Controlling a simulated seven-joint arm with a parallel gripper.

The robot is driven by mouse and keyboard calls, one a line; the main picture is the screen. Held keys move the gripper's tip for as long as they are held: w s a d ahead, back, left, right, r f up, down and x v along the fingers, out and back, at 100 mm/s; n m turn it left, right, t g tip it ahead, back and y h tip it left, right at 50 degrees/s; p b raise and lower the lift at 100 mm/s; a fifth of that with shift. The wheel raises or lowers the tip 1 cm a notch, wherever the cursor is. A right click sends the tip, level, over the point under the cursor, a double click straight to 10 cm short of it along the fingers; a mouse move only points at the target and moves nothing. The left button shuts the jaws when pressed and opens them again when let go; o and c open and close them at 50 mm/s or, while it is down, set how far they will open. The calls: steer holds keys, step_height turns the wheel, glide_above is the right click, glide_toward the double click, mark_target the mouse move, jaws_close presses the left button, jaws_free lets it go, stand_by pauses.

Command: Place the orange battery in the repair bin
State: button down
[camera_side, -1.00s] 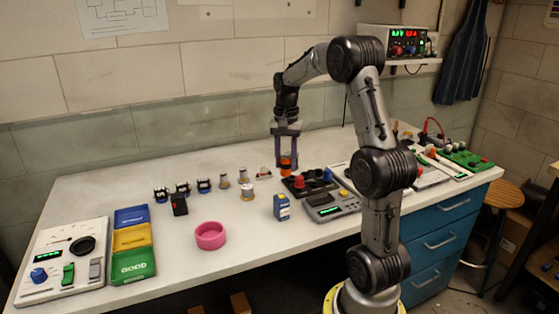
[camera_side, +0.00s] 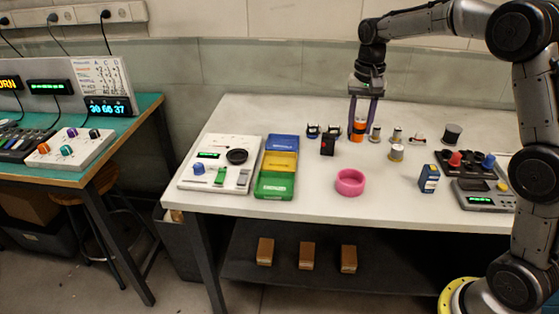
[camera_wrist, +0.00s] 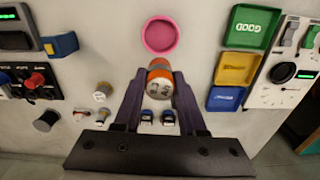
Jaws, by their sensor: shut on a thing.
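My gripper (camera_side: 361,119) is shut on the orange battery (camera_side: 358,132), upright between the fingers over the back of the white bench. In the wrist view my gripper (camera_wrist: 159,88) holds the battery (camera_wrist: 159,78), its orange end outward and a white label showing. Three joined bins stand to the left in the side view: blue (camera_side: 283,142), yellow (camera_side: 280,163) and green (camera_side: 275,187). In the wrist view the green bin (camera_wrist: 252,27) reads GOOD; I cannot read the labels on the yellow (camera_wrist: 235,68) and blue (camera_wrist: 226,99) bins. The bins look empty.
A pink ring-shaped dish (camera_side: 350,182) stands right of the bins. Other cylinders (camera_side: 397,152) stand to the right. A white panel (camera_side: 215,181) lies left of the bins.

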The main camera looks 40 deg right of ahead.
steer(key=w+a+n, duration=0.2)
steer(key=a, duration=0.7)
glide_above(289, 167)
step_height(289, 167, down, 10)
steer(key=shift+f, duration=0.15)
steer(key=shift+w+f, duration=0.15)
steer(key=shift+f, duration=1.6)
steer(key=shift+f, duration=0.1)
steer(key=shift+c, duration=2.4)
jaws_free()
